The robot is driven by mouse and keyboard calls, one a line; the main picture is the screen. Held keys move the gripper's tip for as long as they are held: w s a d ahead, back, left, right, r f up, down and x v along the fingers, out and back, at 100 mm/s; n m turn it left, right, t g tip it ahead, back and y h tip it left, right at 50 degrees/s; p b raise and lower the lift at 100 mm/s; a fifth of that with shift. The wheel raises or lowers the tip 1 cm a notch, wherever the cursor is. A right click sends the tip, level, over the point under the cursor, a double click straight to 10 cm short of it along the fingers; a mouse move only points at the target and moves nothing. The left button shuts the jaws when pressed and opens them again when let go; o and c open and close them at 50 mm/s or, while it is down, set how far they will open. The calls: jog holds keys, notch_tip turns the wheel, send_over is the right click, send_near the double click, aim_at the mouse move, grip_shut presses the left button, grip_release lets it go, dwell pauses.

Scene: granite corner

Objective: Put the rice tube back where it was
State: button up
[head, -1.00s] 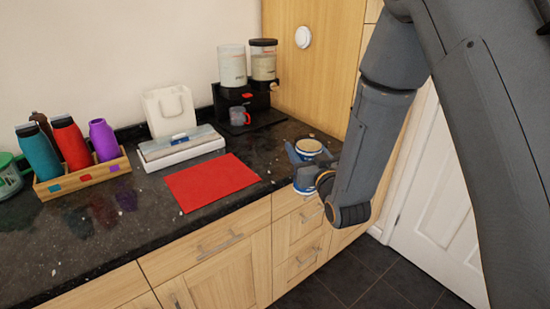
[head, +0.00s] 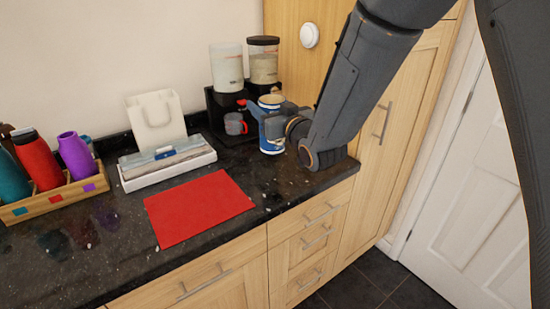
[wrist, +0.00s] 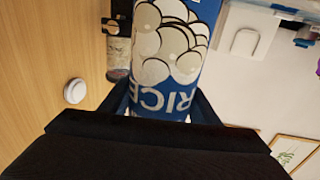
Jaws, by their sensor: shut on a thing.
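The rice tube (head: 271,142) is blue and white with a pale top. It is upright in front of the black dispenser stand in the head view. My gripper (head: 268,118) is shut on it, with its fingers around the upper part of the tube. In the wrist view the tube (wrist: 168,50) fills the upper middle, its "RICE" lettering upside down, with a dark finger on either side. I cannot tell whether its base touches the counter.
The black stand (head: 215,110) holds two clear dispensers (head: 227,68), with a red-handled cup (head: 235,124) below. The counter (head: 300,185) is clear in front.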

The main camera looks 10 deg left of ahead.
aim_at(278, 147)
jog(key=shift+f+p, duration=1.25)
jog(key=shift+f, duration=3.65)
jog(key=o, duration=1.4)
jog(key=shift+s, duration=0.1)
jog(key=b+v, duration=0.3)
jog(key=v, duration=0.9)
